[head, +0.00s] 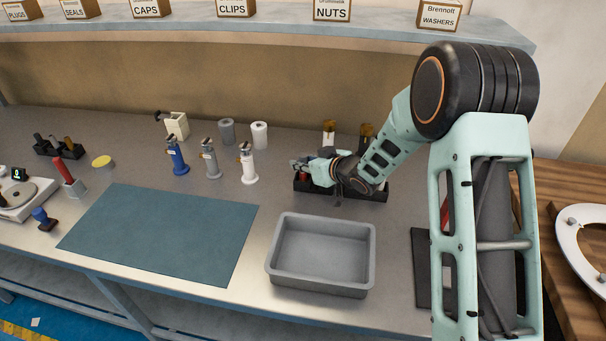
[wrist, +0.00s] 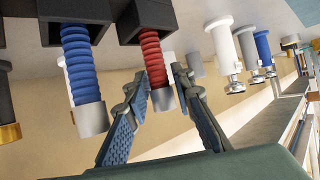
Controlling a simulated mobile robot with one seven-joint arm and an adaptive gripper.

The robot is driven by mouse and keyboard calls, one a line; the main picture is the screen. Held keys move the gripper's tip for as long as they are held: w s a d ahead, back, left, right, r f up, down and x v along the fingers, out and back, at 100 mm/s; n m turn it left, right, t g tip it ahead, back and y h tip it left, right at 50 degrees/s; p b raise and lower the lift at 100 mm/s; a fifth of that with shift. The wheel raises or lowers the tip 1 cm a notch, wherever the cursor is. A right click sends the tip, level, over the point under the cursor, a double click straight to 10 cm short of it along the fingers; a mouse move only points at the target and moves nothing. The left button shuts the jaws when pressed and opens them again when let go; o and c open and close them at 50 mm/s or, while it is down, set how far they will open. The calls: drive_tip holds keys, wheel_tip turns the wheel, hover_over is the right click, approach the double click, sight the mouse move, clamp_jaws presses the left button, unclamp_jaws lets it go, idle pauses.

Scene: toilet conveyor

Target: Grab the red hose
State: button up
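The red hose (wrist: 151,58) is ribbed with a grey end collar. It shows in the wrist view, hanging from a black holder because that view is upside down. My gripper (wrist: 162,78) has its two fingers spread, one on either side of the red hose near the collar. I cannot tell whether either finger touches it. In the head view my gripper (head: 314,172) is at the black holder (head: 376,192), and the hoses there are mostly hidden.
A grey tray (head: 277,272) stands in front of the holder, with a teal mat (head: 158,231) to its left. Blue, grey and white valve pieces (head: 209,160) stand left of the holder. Labelled boxes line a shelf (head: 380,27) above.

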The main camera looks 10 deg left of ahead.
clamp_jaws()
drive_tip(key=shift+r, duration=0.1)
